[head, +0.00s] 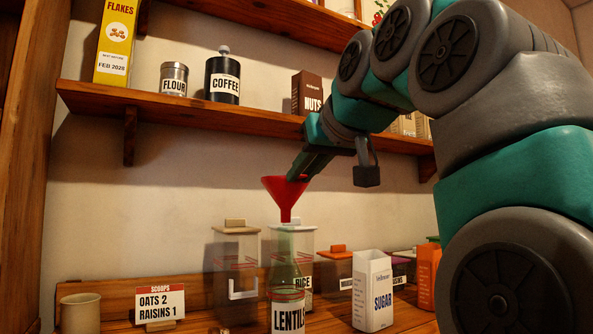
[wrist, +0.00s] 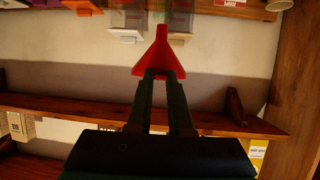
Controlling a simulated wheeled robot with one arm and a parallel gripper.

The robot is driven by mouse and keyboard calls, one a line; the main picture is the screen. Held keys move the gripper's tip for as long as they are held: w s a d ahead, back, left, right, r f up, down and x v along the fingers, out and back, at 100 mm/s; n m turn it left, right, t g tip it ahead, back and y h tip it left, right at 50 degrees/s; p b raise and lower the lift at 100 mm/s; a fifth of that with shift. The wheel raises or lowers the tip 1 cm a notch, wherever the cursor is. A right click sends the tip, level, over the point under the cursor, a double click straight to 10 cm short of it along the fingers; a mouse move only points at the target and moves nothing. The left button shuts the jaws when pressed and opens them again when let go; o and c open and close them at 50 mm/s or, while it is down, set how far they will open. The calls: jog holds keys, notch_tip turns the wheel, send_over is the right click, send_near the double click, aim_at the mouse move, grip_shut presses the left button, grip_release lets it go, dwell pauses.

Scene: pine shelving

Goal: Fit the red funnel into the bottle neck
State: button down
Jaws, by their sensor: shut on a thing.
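The red funnel (head: 284,188) is upright, with its wide cone up and its spout pointing down. My gripper (head: 298,175) is shut on the cone's rim, from the upper right. In the wrist view my gripper (wrist: 161,76) shows its two fingers close together on the funnel (wrist: 155,54).
A clear canister (head: 236,262) with a scoop and a RICE canister (head: 303,270) stand close behind the bottle. A white SUGAR box (head: 373,292) stands to its right. A SCOOPS card (head: 160,302) and beige cup (head: 80,313) are left. A pine shelf (head: 190,112) runs above.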

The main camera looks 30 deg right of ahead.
jog(key=shift+f+b, duration=1.25)
jog(key=shift+f, duration=0.35)
jog(key=c, duration=0.7)
grip_release()
jog(key=shift+c, duration=0.2)
jog(key=shift+s, duration=0.15)
jog(key=v, duration=0.7)
jog(key=shift+s+p, duration=0.3)
jog(key=shift+p, duration=0.05)
jog(key=shift+r, duration=0.15)
